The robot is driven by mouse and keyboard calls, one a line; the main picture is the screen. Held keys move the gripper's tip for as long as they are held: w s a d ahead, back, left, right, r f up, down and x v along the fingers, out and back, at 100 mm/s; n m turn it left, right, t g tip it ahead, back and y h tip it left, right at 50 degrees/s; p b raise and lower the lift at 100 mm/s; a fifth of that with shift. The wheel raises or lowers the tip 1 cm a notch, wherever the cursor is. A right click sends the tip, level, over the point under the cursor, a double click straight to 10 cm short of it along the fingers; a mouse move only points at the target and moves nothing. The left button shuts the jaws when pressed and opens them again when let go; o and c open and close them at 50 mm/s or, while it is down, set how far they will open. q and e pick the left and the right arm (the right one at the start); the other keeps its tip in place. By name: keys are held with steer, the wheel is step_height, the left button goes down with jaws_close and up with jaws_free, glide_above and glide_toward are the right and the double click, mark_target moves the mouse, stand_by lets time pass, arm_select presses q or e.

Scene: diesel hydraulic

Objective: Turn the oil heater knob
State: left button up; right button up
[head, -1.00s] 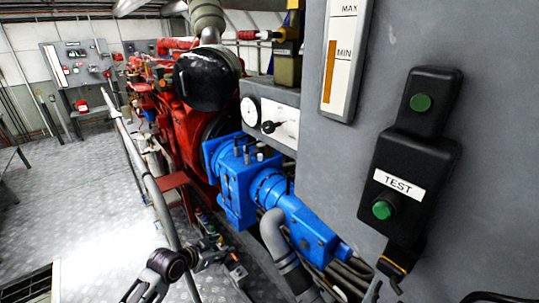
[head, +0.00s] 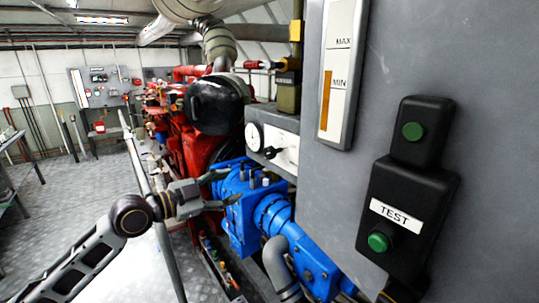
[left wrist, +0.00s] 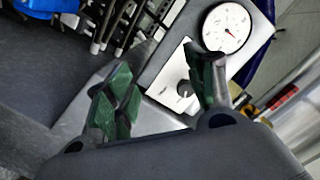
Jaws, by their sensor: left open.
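The knob (head: 270,153) is small and dark and sits on a light panel (head: 286,152) beside a round gauge (head: 254,136), past the blue pump. In the left wrist view, the knob (left wrist: 184,89) shows on its white plate between my fingers, nearer the right one, with the gauge (left wrist: 227,27) above it. My left gripper (head: 226,189) is open and empty. In the head view it is left of and lower than the knob, in front of the blue pump. It does not appear to touch the knob. My right gripper is not in view.
A blue pump (head: 268,212) and a red engine (head: 184,143) stand close to my left gripper. A grey cabinet (head: 480,90) with a black test box (head: 408,205) fills the right side. A metal handrail (head: 150,185) runs along the left; open floor (head: 80,195) lies beyond.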

mark_target(267, 154)
arm_select(q)
steer(key=s+r+m+h, duration=0.1)
steer(key=s+r+m, duration=0.1)
steer(key=r, duration=0.6)
steer(key=shift+s+d+h, duration=0.4)
steer(key=shift+s+d, duration=0.05)
steer(key=shift+s, duration=0.2)
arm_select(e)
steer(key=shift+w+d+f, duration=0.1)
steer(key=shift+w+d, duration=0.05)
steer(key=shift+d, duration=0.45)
arm_select(q)
steer(key=shift+w+d, duration=0.15)
